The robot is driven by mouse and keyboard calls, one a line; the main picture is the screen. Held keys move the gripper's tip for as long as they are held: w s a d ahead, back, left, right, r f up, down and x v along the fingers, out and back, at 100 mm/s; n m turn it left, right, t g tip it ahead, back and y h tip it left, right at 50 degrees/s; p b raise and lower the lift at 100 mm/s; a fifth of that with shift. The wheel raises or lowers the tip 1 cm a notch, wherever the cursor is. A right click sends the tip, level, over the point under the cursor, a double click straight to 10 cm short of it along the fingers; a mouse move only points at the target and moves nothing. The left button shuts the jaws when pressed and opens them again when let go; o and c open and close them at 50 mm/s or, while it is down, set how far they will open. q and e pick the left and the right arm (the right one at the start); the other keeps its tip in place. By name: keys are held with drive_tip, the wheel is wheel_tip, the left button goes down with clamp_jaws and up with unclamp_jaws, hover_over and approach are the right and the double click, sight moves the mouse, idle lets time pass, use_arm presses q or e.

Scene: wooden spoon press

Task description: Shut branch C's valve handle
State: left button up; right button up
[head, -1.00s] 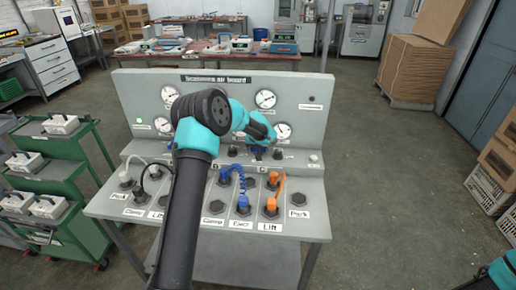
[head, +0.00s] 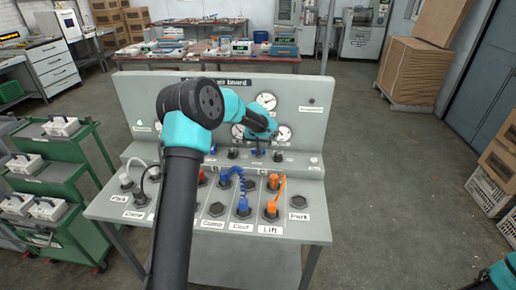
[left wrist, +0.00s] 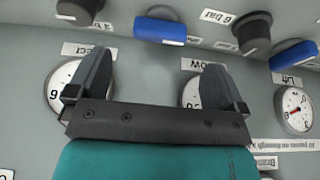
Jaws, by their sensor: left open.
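The grey board (head: 150,95) with its gauges stands in the middle of the head view. My left gripper (head: 260,148) is in front of its lower right part, close above the row of knobs and blue handles. In the left wrist view my left gripper (left wrist: 157,85) is open, its two dark fingers apart with nothing between them. A blue handle (left wrist: 160,31) lies beyond the fingers, untouched, and another blue handle (left wrist: 293,56) is at the right edge. I cannot tell which handle is branch C's; the letter C shows on the panel in the head view.
Dark knobs (left wrist: 250,33) stand close beside the blue handles. A blue coiled hose (head: 240,190) and an orange hose (head: 278,192) rise from the front shelf. A green cart (head: 60,195) is at the left.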

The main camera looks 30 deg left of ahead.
use_arm(q)
drive_tip(key=v, duration=1.1)
